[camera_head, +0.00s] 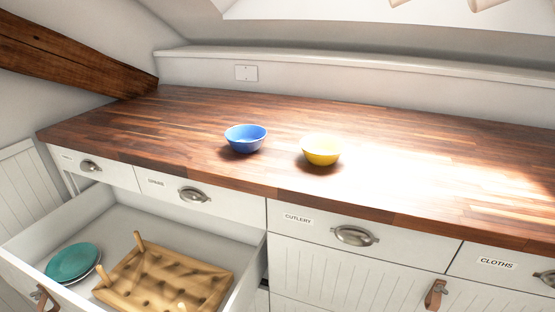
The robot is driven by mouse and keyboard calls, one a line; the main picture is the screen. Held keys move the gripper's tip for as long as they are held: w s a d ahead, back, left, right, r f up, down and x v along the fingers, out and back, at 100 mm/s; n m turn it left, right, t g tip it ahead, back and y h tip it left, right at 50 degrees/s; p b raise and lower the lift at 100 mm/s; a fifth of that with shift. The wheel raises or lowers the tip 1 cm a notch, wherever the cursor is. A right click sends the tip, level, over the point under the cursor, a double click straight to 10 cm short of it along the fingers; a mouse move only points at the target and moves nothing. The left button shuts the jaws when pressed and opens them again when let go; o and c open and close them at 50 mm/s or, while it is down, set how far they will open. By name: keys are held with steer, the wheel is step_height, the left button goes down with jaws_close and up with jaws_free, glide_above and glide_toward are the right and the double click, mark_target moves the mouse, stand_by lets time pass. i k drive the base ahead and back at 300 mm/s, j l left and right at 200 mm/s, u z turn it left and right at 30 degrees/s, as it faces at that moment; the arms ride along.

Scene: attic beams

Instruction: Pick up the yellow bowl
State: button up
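The yellow bowl (321,150) stands upright on the wooden countertop (200,115), near its front edge and in a bright patch of light. Its inside is washed out by the light. A blue bowl (246,138) stands upright just to its left, with a gap between them. My gripper does not show in this view.
Below, a drawer (78,210) is pulled open, holding teal and white plates (73,262) and a wooden rack (165,278). Closed labelled drawers (356,235) line the front. A dark beam (70,65) slopes down at the left. The countertop right of the bowls is clear.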

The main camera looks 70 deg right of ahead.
mark_target(321, 150)
steer(key=k+l, duration=0.55)
steer(key=k, duration=0.15)
steer(key=k+l, duration=0.55)
steer(key=k, duration=0.15)
